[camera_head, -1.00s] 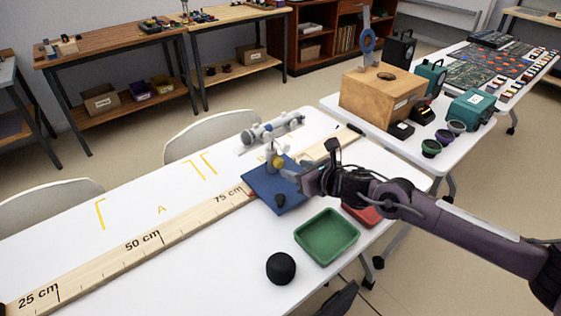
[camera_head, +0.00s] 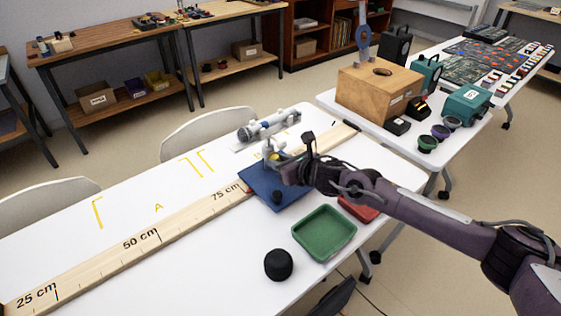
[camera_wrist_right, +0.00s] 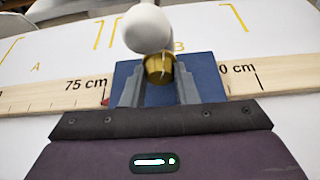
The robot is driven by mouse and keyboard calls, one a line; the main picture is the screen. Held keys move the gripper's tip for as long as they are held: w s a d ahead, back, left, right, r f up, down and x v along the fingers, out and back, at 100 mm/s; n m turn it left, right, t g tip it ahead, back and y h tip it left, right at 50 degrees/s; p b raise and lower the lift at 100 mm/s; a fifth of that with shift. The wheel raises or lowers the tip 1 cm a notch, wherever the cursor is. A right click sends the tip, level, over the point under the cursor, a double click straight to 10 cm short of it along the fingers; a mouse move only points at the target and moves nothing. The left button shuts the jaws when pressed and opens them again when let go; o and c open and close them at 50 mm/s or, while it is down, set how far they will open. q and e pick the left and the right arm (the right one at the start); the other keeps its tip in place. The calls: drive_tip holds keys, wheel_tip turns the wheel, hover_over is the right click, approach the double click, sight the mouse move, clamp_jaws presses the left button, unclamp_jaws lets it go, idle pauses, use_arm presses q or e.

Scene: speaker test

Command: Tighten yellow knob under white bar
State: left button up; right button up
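The yellow knob (camera_wrist_right: 159,68) sits below a white rounded bar end (camera_wrist_right: 147,28) in the right wrist view. In the head view the white bar stand (camera_head: 270,146) rises from a blue board (camera_head: 262,190), and the knob is small and mostly hidden by my gripper. My right gripper (camera_wrist_right: 160,84) has one finger on each side of the knob; its fingertips appear to touch the knob's sides. In the head view the right gripper (camera_head: 285,170) reaches in from the right, low over the board. My left gripper is not in view.
A green tray (camera_head: 325,233), a red tray (camera_head: 358,209) and a black round object (camera_head: 278,265) lie near the front edge. A grey cylinder device (camera_head: 267,128) lies behind. The table's left part is mostly clear.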

drive_tip(key=c, duration=0.3)
drive_tip(key=shift+f, duration=0.15)
drive_tip(key=m+y+b, duration=0.1)
drive_tip(key=m+g+y+b, duration=0.1)
drive_tip(key=m+b, duration=0.1)
drive_tip(key=shift+w+d+f, duration=0.1)
drive_tip(key=shift+d+f, duration=0.05)
drive_tip(key=shift+d, duration=0.05)
drive_tip(key=shift+r+m+b, duration=0.2)
drive_tip(key=shift+m+b, duration=0.1)
drive_tip(key=shift+m, duration=0.2)
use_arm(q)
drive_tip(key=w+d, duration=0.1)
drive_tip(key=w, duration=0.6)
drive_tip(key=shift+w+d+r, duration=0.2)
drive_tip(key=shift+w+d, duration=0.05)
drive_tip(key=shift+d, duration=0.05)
use_arm(e)
drive_tip(key=o, duration=1)
drive_tip(key=shift+d, duration=0.1)
